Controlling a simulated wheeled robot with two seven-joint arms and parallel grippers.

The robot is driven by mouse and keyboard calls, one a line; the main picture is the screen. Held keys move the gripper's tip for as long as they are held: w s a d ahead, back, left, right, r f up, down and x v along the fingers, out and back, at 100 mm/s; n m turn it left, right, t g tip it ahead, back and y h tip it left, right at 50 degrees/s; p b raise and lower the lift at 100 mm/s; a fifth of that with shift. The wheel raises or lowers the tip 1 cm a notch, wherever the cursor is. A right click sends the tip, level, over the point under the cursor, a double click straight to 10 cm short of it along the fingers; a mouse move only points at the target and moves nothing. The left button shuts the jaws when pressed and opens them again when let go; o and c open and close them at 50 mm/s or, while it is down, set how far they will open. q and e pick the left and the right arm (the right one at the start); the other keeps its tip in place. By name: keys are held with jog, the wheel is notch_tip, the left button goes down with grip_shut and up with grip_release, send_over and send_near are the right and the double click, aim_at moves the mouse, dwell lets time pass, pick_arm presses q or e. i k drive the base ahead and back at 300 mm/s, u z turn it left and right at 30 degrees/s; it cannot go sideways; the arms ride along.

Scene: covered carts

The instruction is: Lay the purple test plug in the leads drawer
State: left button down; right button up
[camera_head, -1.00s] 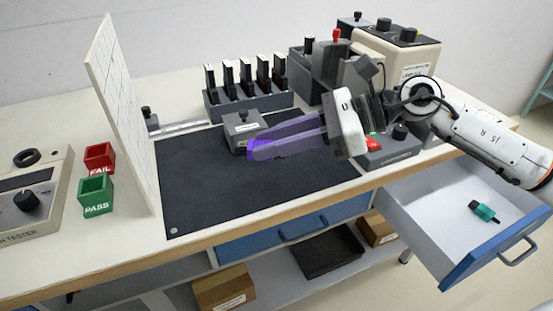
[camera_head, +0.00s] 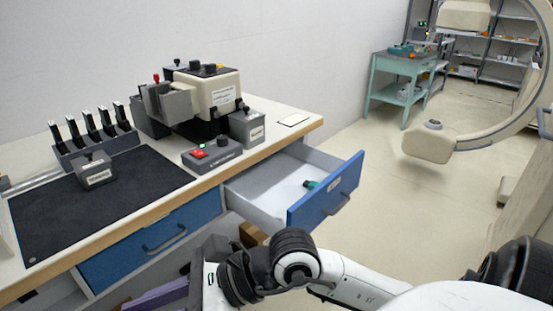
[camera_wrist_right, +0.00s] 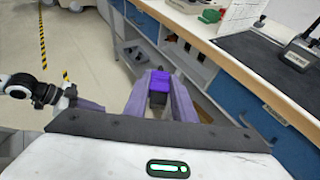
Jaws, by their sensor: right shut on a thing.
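The purple test plug (camera_wrist_right: 159,84) shows in the right wrist view between the fingers of my right gripper (camera_wrist_right: 160,92), which is shut on it. In the head view my right gripper (camera_head: 157,296) is low at the left, in front of the bench and left of the open drawer; the plug cannot be made out there. The open drawer (camera_head: 262,189) is grey inside with a blue front, and a teal plug (camera_head: 311,185) lies in it. I cannot read its label. An arm at the left of the wrist view appears to be my left; its gripper (camera_wrist_right: 68,90) is too small to read.
A shut blue drawer (camera_head: 150,240) is left of the open one. The bench top carries a black mat (camera_head: 95,205), a small grey box with a red switch (camera_head: 212,153) and a cream instrument (camera_head: 215,90). Open floor lies right of the drawer, with a teal cart (camera_head: 402,75) farther back.

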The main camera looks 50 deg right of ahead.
aim_at(282, 209)
jog(key=k, duration=0.25)
jog(key=u, duration=3.1)
jog(key=k, duration=2.8)
jog(key=z, duration=2)
jog(key=i, duration=0.5)
jog(key=u, duration=0.1)
